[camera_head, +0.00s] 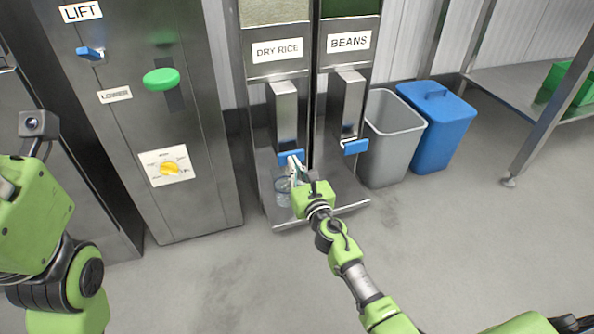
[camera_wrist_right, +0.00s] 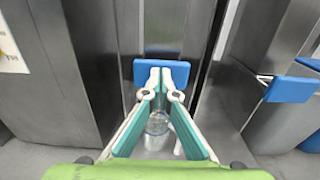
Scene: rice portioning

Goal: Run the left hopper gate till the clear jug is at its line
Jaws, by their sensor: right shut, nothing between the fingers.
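The left hopper, labelled DRY RICE (camera_head: 277,50), has a steel chute with a blue gate paddle (camera_head: 291,157) at its lower end. The clear jug (camera_head: 283,194) stands below it on the steel shelf, partly hidden by my right gripper. My right gripper (camera_head: 295,167) is shut and empty, with its fingertips at the blue paddle. In the right wrist view the fingertips (camera_wrist_right: 161,78) overlap the lower part of the paddle (camera_wrist_right: 146,70); I cannot tell whether they press on it. The jug (camera_wrist_right: 157,124) shows between the fingers. Its line and fill level are too small to tell. My left gripper is out of view.
The BEANS hopper (camera_head: 347,42) with its own blue paddle (camera_head: 355,147) stands close on the right. A grey bin (camera_head: 391,145) and a blue lidded bin (camera_head: 445,130) stand further right. A steel lift cabinet (camera_head: 205,195) with a green knob (camera_head: 161,79) is on the left. The floor in front is clear.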

